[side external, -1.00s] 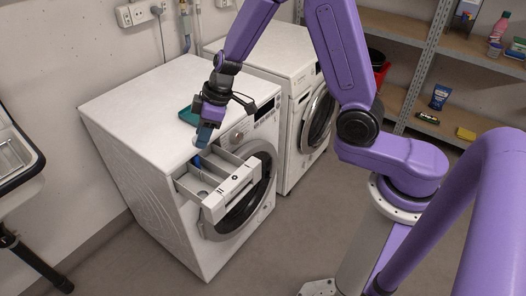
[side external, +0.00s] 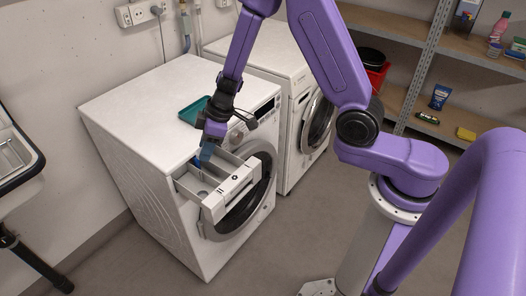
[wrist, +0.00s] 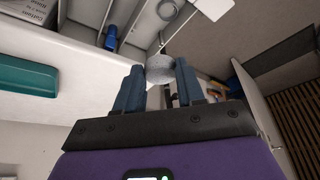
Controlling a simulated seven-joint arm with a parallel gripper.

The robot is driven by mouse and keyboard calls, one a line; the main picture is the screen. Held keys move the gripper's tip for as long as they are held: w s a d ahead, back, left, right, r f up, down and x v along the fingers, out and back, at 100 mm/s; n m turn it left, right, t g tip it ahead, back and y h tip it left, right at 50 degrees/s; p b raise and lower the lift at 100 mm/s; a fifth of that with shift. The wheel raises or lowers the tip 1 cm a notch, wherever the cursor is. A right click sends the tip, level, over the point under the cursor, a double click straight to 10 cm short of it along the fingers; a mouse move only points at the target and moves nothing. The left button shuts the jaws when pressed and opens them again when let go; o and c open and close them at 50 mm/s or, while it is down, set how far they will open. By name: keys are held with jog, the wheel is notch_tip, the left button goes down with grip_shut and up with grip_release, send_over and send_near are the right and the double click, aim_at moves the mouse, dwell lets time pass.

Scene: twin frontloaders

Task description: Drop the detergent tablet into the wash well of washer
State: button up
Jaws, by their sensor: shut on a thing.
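The nearer washer (side external: 150,125) is white, with its detergent drawer (side external: 242,187) pulled out at the top front. The drawer has several compartments split by thin walls; it also shows at the top of the wrist view (wrist: 140,32). A blue part (wrist: 111,36) sits in one compartment, and a grey ring shape (wrist: 166,9) shows in another. My gripper (side external: 206,156) is low over the back part of the drawer. In the wrist view its blue-grey fingers (wrist: 159,80) are shut on a round, speckled grey detergent tablet (wrist: 160,68). In the side view the tablet is hidden.
A teal tray (side external: 193,110) lies on the washer top, behind my gripper. A second white washer (side external: 268,50) stands close beside the first. A sink (side external: 15,150) is at the left edge, and shelves (side external: 400,35) with packages stand at the back right. Floor in front is clear.

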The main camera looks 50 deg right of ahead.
jog(key=o, duration=1.1)
jog(key=shift+r, duration=0.1)
jog(key=v, duration=1.7)
jog(key=shift+d+r, duration=0.1)
jog(key=shift+r, duration=0.05)
jog(key=s+d+f+n+g+h, duration=0.1)
jog(key=s, duration=0.7)
jog(key=s+f+n+g+h, duration=0.1)
jog(key=s, duration=0.8)
jog(key=s+d+f+n+g, duration=0.1)
jog(key=s, duration=0.8)
jog(key=shift+s+d+n+h, duration=0.1)
jog(key=shift+d+n+h, duration=0.2)
jog(key=shift+h, duration=0.1)
